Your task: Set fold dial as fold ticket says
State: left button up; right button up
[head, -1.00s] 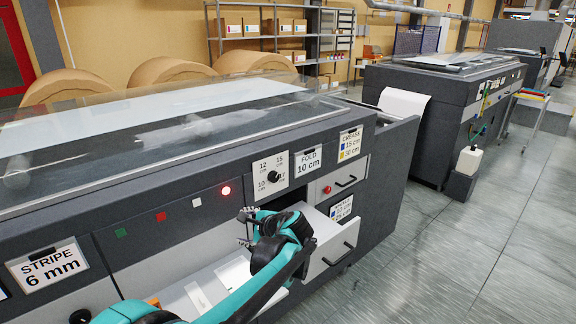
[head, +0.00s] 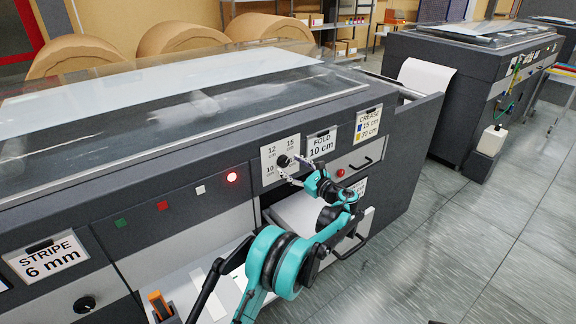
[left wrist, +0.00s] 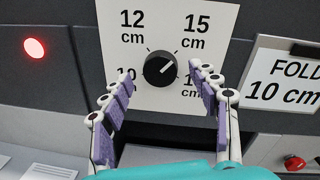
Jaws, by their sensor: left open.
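The fold dial (head: 283,161) is a round black knob on a white plate; it also shows in the left wrist view (left wrist: 159,68). Its white mark points up and right, towards 15 cm. The plate reads 12 cm upper left, 15 cm upper right and 10 lower left; the lower-right label is partly hidden by a finger. The fold ticket (head: 322,144) right of the plate reads FOLD 10 cm; it is cut off in the wrist view (left wrist: 288,82). My left gripper (left wrist: 160,84) is open, its purple-padded fingers either side of and just below the knob, apparently not touching it.
A lit red lamp (head: 232,177) is left of the plate. Below it an open drawer (head: 300,212) juts out under my arm. A crease ticket (head: 368,123) and a red button (head: 340,172) are to the right. A stripe ticket (head: 47,258) hangs far left.

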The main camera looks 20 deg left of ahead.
aim_at(284, 162)
pick_arm(q)
jog(key=shift+x, duration=1.2)
jog(key=shift+c, duration=0.4)
jog(key=c, duration=1.1)
